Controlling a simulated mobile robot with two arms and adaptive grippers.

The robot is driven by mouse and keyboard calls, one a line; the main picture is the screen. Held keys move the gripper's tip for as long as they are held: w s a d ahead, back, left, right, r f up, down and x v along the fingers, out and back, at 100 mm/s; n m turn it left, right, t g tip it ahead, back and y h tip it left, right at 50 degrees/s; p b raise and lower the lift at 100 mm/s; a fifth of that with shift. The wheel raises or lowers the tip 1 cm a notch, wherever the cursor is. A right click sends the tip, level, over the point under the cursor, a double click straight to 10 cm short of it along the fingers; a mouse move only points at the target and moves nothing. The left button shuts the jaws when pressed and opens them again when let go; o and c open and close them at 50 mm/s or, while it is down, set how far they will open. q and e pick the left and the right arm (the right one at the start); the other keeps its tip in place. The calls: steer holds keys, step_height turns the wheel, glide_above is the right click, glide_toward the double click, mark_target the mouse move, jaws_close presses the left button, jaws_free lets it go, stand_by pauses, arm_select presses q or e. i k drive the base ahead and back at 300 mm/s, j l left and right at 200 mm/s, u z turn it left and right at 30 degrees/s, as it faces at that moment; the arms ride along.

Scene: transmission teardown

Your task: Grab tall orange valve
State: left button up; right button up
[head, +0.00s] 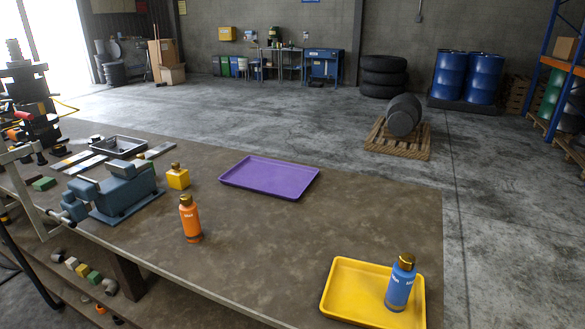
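The tall orange valve (190,221) looks like an upright orange bottle with a gold-brown top and a dark band near its base. It stands on the brown workbench (262,235), left of the middle and close to the front edge. Nothing touches it or covers it. Neither of my grippers shows in the head view.
A blue vise (118,190) and a short yellow valve (178,179) stand behind and left of the orange valve. An empty purple tray (268,178) lies behind right. A yellow tray (345,292) at front right holds a tall blue valve (400,285). The bench between is clear.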

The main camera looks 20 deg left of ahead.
mark_target(189, 216)
steer(key=u, duration=1.4)
steer(key=i+j+z, duration=0.35)
steer(key=i+j, duration=0.15)
steer(key=j, duration=0.25)
